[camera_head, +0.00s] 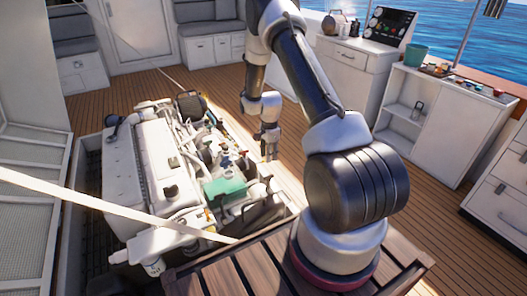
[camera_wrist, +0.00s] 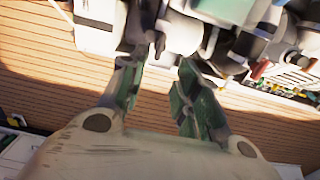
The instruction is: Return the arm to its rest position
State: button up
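My arm reaches up from its mount on the slatted wooden surface and bends over at the top of the head view. My gripper (camera_head: 269,157) hangs down at the right side of the engine (camera_head: 150,165), above the edge of the open hatch. In the wrist view my gripper (camera_wrist: 160,72) has its two green-padded fingers spread apart. Only deck planks and blurred engine parts show behind the gap, and no object is held. A green engine part (camera_head: 224,190) lies below and left of the gripper in the head view.
A pale strap or rail (camera_head: 110,208) crosses the front left. White cabinets with a teal bucket (camera_head: 415,54) stand at the right, and a counter with a control panel (camera_head: 389,25) behind. Wooden deck (camera_head: 232,84) lies clear behind the engine.

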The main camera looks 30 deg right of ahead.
jog(key=s+a+n+g, duration=0.1)
jog(key=s+n+g, duration=0.1)
jog(key=s+n, duration=0.45)
jog(key=s+a+r+n+t, duration=0.2)
jog(key=s+r+n, duration=0.2)
jog(key=s+r, duration=0.5)
jog(key=s+a+r+n+t, duration=0.2)
jog(key=s+r, duration=0.7)
jog(key=r, duration=1.1)
jog(key=s+a+r+n+t, duration=0.2)
jog(key=s+a+r+n, duration=0.2)
jog(key=s+r, duration=0.5)
notch_tip(320, 180, up, 5)
jog(key=shift+r+n, duration=0.15)
jog(key=shift+n, duration=0.7)
